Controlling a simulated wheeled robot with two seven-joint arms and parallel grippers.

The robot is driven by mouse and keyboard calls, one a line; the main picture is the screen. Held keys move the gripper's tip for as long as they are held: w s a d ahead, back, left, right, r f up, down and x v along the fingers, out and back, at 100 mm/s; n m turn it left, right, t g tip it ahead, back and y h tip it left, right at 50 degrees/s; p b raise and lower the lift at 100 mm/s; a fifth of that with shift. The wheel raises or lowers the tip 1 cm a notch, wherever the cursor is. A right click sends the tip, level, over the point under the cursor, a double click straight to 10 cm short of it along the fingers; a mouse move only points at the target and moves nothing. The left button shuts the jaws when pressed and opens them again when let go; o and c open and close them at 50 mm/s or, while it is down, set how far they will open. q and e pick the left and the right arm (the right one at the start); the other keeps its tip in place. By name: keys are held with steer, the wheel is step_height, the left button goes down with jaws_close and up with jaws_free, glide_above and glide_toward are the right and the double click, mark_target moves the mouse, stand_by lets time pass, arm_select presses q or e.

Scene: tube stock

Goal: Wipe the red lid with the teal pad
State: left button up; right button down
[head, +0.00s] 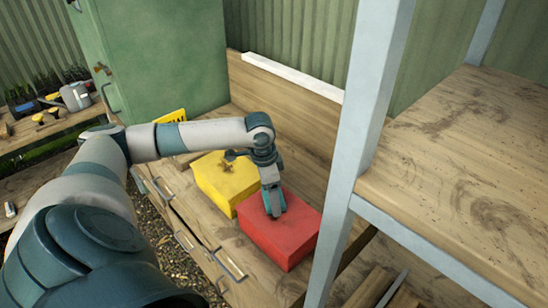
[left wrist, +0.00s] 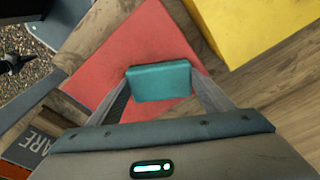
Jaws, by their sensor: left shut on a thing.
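The red lid (head: 290,234) is the top of a red box standing on the wooden bench in the head view; it also shows in the left wrist view (left wrist: 147,38). My left gripper (head: 275,210) is over the left part of the lid. In the left wrist view my left gripper (left wrist: 160,95) is shut on the teal pad (left wrist: 160,81), one finger at each side of it. The pad is at or just above the lid; I cannot tell whether it touches. My right gripper is not in view.
A yellow box (head: 225,182) stands close behind the red one. A green cabinet (head: 165,55) is at the back left. A pale metal post (head: 365,130) and a wooden shelf (head: 470,170) stand to the right. Drawer handles (head: 230,266) line the bench front.

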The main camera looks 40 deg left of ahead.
arm_select(q)
steer(key=shift+a+f+p, duration=0.1)
steer(key=shift+a+p, duration=0.25)
steer(key=shift+a, duration=0.8)
steer(key=shift+p, duration=0.7)
steer(key=shift+d, duration=0.1)
steer(key=shift+d+p, duration=0.4)
steer(key=shift+d, duration=1.25)
